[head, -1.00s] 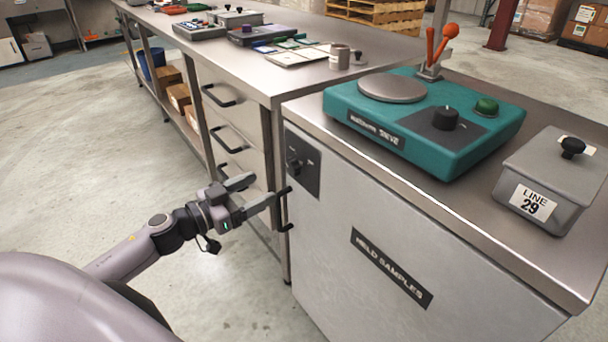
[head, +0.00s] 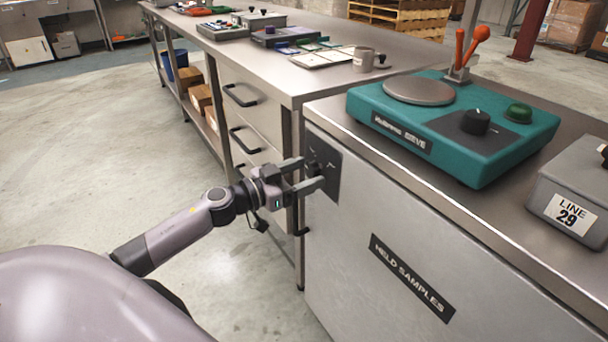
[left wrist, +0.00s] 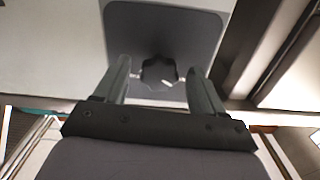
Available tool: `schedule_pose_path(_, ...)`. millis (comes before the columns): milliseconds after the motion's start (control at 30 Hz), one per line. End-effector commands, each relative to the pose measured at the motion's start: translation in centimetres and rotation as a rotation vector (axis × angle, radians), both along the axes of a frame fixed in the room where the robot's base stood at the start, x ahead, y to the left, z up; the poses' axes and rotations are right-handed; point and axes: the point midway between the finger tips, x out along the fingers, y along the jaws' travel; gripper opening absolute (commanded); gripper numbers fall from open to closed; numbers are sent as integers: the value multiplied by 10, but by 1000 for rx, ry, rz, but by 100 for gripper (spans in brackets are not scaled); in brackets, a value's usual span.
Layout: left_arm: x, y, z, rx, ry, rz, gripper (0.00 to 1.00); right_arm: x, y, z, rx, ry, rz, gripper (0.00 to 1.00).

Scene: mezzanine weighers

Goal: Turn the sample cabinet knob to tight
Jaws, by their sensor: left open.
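The sample cabinet (head: 360,238) has a pale front with a "HELD SAMPLES" label. Its dark knob (head: 315,168) sits on a dark plate (head: 328,184) at the upper left of that front. In the left wrist view the knob (left wrist: 159,73) is black and lobed with a pale pointer mark toward the lower right. My left gripper (head: 308,173) is open, its fingers at the plate, one on each side of the knob. In the left wrist view small gaps seem to show between the fingers (left wrist: 160,80) and the knob. The plate's markings are too small to read. My right gripper is not in view.
A teal sieve unit (head: 455,165) and a grey "LINE 29" box (head: 560,232) stand on the cabinet top. A steel bench with drawers (head: 255,118) adjoins on the left. The floor (head: 90,150) left of my arm is clear.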

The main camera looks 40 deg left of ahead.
Motion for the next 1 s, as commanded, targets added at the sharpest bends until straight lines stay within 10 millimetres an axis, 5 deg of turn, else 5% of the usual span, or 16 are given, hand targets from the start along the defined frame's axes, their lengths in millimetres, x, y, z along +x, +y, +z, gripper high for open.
schedule_pose_path(333, 3, -1, 0, 0, 0, 1, 70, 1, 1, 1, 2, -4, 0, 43)
schedule_pose_path(500, 3, -1, 0, 0, 0, 1, 18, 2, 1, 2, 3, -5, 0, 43)
schedule_pose_path(533, 3, -1, 0, 0, 0, 1, 14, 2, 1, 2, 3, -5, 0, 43)
schedule_pose_path(1000, 3, -1, 1, 91, -38, 2, 14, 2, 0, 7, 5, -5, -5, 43)
